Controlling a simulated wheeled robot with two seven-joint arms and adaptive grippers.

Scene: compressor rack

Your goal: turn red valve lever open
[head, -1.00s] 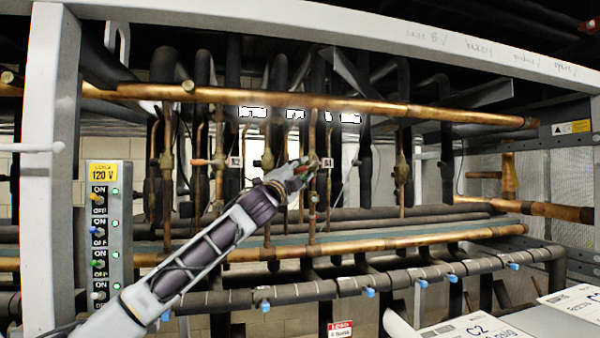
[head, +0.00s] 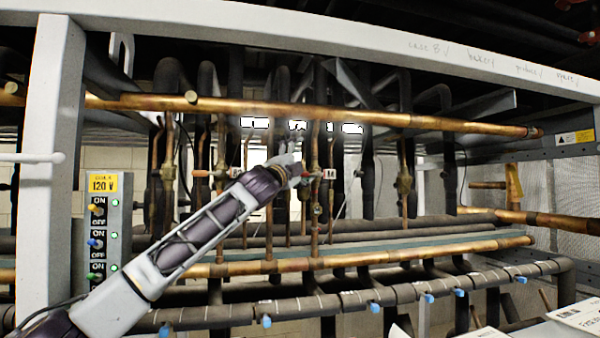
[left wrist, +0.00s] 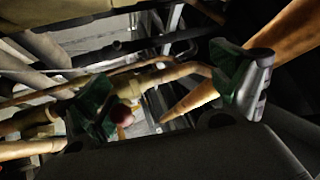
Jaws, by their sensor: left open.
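My left gripper (head: 291,158) is open in front of the copper piping in the middle of the rack. In the left wrist view its two green-padded fingers (left wrist: 165,92) stand wide apart. A small red rounded end (left wrist: 122,115), which may be the tip of the red valve lever, shows just inside the left-hand finger; I cannot tell whether they touch. In the head view a small red lever part (head: 312,173) shows just right of the gripper, by a white tag; the rest is partly hidden. Another red-orange lever (head: 202,173) is further left. My right gripper is not in view.
A long copper pipe (head: 350,115) crosses above the gripper, and a lower one (head: 400,255) runs below. A grey switch panel (head: 104,230) stands at the left beside a white frame post (head: 50,150). Vertical pipes crowd around the gripper.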

